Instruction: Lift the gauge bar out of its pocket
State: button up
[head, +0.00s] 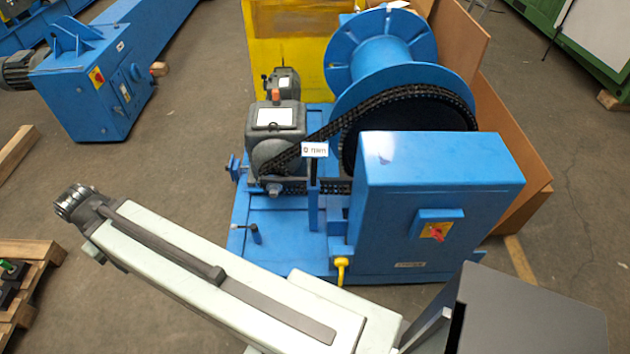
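I cannot single out the gauge bar or its pocket for certain in the head view. At the left edge, dark blocks (8,291) with a small green piece (14,268) sit on a wooden pallet (42,250), partly cut off by the frame. My pale arm crosses the lower left, and its metallic end, my gripper (75,203), is above the floor to the upper right of that pallet, apart from it. The fingers are not clearly shown, so I cannot tell whether they are open or shut. I see nothing hanging from the gripper.
The blue chain drive stands in the middle, with a grey gearbox (276,133), a black chain (330,128), a large blue drum (382,48), a blue cabinet (432,190) and a small "0 rpm" sign (314,149). Another blue machine (92,80) stands upper left. Floor between is clear.

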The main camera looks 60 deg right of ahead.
aim_at(314, 151)
jog(key=i, duration=0.9)
jog(key=u, duration=0.05)
